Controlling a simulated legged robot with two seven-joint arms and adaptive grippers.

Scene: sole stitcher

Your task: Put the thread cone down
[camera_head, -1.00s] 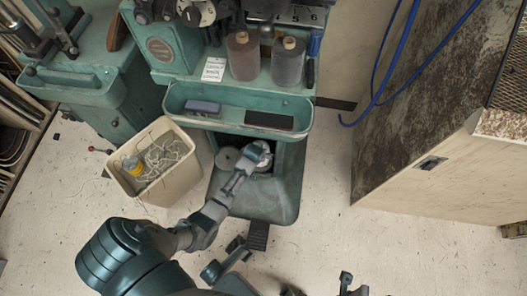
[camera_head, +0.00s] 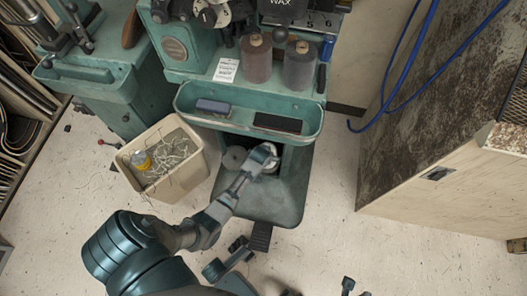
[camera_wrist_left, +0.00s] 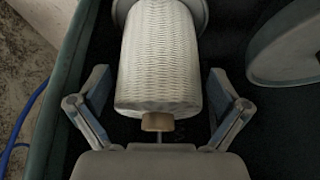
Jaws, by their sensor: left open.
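The white thread cone (camera_wrist_left: 158,60) fills the upper middle of the left wrist view, its small tan core end toward my palm. My left gripper (camera_wrist_left: 158,92) is open, with one finger on each side of the cone and dark gaps beside it. In the head view, my left gripper (camera_head: 264,156) reaches into the dark recess in the green machine's base (camera_head: 275,200), under the tray. The cone is mostly hidden there by the gripper. My right gripper does not show.
A grey disc (camera_wrist_left: 290,48) lies right of the cone in the wrist view. A cream bin (camera_head: 187,190) of thread scraps stands left of the base. A wooden cabinet (camera_head: 440,190) is at right.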

